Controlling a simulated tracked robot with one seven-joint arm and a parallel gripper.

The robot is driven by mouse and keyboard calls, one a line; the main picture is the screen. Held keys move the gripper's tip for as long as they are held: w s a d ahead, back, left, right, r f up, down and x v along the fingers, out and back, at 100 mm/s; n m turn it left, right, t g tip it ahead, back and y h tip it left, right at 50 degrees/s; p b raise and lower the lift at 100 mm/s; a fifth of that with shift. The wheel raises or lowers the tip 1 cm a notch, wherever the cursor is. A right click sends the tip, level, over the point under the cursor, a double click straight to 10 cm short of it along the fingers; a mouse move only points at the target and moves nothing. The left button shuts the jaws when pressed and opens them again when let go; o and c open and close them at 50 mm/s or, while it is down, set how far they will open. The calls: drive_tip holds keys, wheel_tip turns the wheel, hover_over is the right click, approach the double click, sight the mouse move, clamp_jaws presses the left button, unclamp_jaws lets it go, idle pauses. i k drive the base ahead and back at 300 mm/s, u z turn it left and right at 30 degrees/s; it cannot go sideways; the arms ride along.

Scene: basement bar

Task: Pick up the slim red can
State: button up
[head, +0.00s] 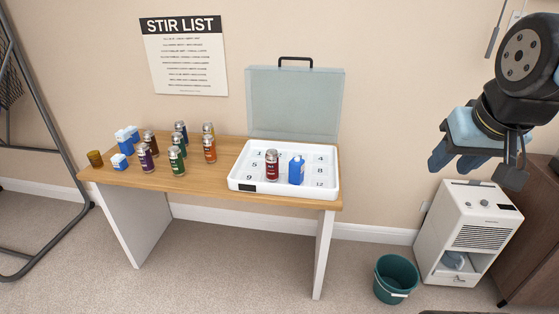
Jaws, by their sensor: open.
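A slim dark red can (272,167) with a silver top stands upright in the white numbered tray (236,181) on the wooden table. A blue carton (296,170) stands close to its right in the same tray. Another can, orange-red (209,151), stands on the table left of the tray, among several cans. My gripper (456,160) is open and empty in the air at the right, well away from the table and the cans.
The table (222,190) also holds a purple can (146,160), a green can (177,160), small blue-white cartons (119,161) and a brown cup (95,159). The tray's clear lid (295,103) stands open behind it. A teal bucket (395,278) and white dehumidifier (468,235) stand on the floor.

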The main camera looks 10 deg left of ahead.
sight(271, 155)
drive_tip(key=z, duration=0.05)
drive_tip(key=i, duration=0.95)
drive_tip(key=u, duration=0.1)
